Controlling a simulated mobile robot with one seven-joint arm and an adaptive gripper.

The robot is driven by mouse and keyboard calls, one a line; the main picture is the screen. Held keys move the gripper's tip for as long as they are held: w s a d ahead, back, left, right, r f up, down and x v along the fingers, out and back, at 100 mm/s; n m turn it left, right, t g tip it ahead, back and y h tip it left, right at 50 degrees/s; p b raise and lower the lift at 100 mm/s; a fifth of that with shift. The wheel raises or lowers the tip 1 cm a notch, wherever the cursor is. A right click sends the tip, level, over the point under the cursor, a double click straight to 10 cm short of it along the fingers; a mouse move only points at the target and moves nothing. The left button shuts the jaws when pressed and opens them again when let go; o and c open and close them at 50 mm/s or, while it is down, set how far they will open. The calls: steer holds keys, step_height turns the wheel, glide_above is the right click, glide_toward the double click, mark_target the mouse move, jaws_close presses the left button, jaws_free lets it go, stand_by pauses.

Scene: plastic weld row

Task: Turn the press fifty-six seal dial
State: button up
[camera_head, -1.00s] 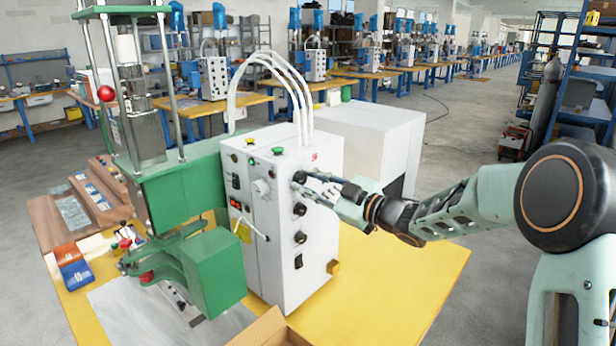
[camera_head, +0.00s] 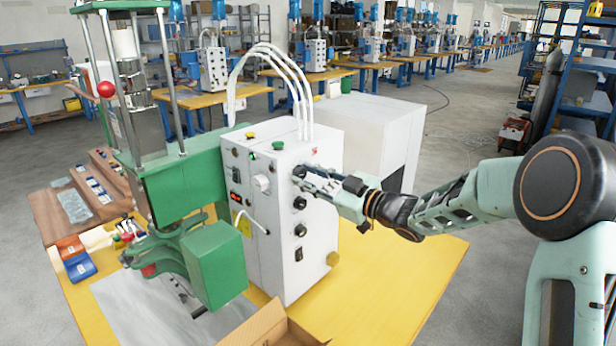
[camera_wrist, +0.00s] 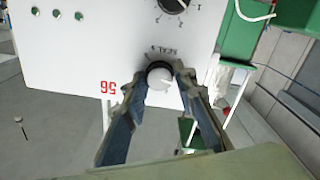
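The seal dial is a round light knob with a dark rim (camera_wrist: 160,75) on a white panel, with a scale lettered "SEAL" above it in the wrist view. A red "56", upside down, is printed to its left. My gripper (camera_wrist: 162,82) has one fingertip on each side of the dial, very near its rim. I cannot tell whether both fingers press on it. In the head view my gripper (camera_head: 310,178) is at the upper right side of the white control box (camera_head: 278,240), where my fingers hide the dial.
Another dial (camera_wrist: 173,4) sits above the seal dial in the wrist view. Two dark knobs (camera_head: 299,203) (camera_head: 299,230) and a switch (camera_head: 299,254) are lower on the box. The green press (camera_head: 180,190) stands left. An open carton (camera_head: 270,325) lies in front on the yellow table (camera_head: 395,290).

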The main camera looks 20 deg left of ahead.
steer(key=o, duration=0.3)
steer(key=shift+d, duration=0.1)
steer(key=v, duration=1.1)
steer(key=shift+s+d, duration=0.2)
steer(key=shift+d, duration=0.15)
